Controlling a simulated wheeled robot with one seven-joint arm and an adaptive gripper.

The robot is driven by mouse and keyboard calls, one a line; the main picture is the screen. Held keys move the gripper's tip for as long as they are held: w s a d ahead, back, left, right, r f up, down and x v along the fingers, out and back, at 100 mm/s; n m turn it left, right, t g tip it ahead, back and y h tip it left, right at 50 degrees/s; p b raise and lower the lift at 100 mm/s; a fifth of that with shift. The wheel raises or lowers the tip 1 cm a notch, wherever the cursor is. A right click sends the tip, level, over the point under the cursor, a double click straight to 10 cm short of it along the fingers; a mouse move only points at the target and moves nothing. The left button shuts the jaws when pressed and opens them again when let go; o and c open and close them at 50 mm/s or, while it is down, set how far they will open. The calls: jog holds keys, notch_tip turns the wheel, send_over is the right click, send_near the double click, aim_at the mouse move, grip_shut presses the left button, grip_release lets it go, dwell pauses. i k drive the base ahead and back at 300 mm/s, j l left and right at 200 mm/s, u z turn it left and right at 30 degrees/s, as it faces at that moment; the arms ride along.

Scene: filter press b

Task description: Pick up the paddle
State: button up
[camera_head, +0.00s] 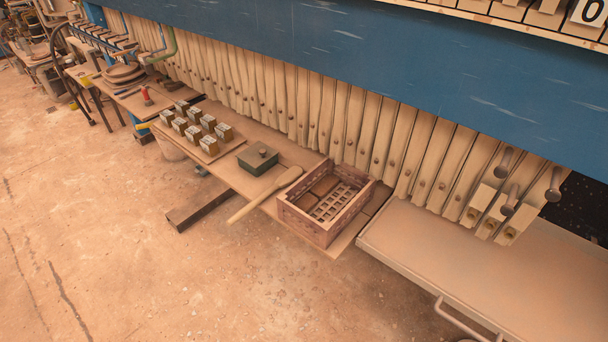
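A wooden paddle (263,195) lies on the long low bench in the camera_head view. Its rounded end is at the upper right, between the green box and the wooden crate. Its long handle slants down to the left, and the handle's end sticks out past the bench's front edge. The whole paddle looks uncovered. My gripper is not in view.
A dark green box (258,158) sits just behind the paddle. A carved wooden crate (327,203) stands close on its right. Several small metal-topped blocks (207,139) stand on a board to the left. A metal tray table (470,267) is at right. The floor (150,270) in front is clear.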

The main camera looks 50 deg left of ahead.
aim_at(294, 173)
jog(key=u, duration=2.3)
jog(key=l+z, duration=0.7)
jog(key=z, duration=0.2)
jog(key=i+l+z, duration=0.1)
jog(key=l+z, duration=0.2)
jog(key=z, duration=0.15)
jog(key=u, duration=1.7)
jog(key=i+j+z, duration=0.25)
jog(key=i+j, duration=0.75)
jog(key=i, duration=0.1)
